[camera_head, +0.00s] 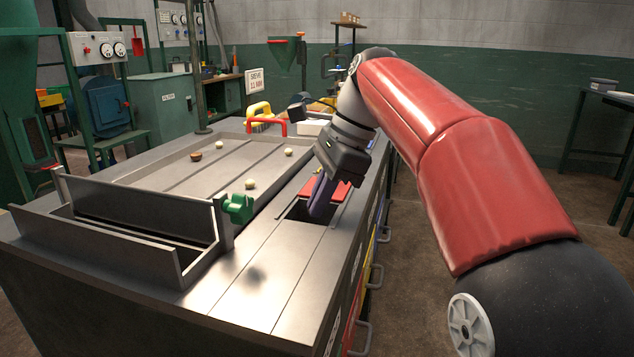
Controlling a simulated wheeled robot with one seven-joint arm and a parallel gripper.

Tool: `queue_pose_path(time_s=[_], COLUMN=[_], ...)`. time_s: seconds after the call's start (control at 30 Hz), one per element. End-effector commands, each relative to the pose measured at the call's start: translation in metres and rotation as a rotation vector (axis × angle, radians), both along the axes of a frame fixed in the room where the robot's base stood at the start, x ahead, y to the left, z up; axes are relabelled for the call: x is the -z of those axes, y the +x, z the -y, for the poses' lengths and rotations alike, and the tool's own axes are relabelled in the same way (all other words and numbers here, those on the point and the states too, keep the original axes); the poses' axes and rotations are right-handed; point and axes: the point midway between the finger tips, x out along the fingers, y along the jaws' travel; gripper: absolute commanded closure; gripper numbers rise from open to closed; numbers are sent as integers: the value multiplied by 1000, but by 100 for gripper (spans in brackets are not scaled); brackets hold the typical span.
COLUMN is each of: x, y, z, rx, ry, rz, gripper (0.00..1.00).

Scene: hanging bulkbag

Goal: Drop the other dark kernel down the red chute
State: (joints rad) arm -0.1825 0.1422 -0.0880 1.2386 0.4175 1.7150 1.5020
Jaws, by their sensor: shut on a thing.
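My gripper (316,211) points down into a dark rectangular opening (296,212) in the right part of the steel bench top. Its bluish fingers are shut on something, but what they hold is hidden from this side. A red plate (340,189) lies just behind the fingers at the opening, between narrow rails; whether the fingers touch it I cannot tell. A dark brown kernel (196,156) lies on the sloping steel tray (180,180) at its left side, well away from my gripper. No second dark kernel shows.
Several pale kernels (250,184) lie on the tray. A green knob (238,208) stands at its near right corner, beside a raised steel trough (140,222). A red handle (268,124) and yellow brush (260,112) are at the far end. The bench front (240,290) is clear.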

Motion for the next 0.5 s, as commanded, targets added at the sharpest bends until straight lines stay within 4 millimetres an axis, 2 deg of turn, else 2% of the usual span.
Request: queue_pose_path(time_s=[0.2,0.5], x=[23,31], y=[0,0], z=[0,0], rx=[-1,-1], ry=[0,0], rz=[-2,0], gripper=[100,100])
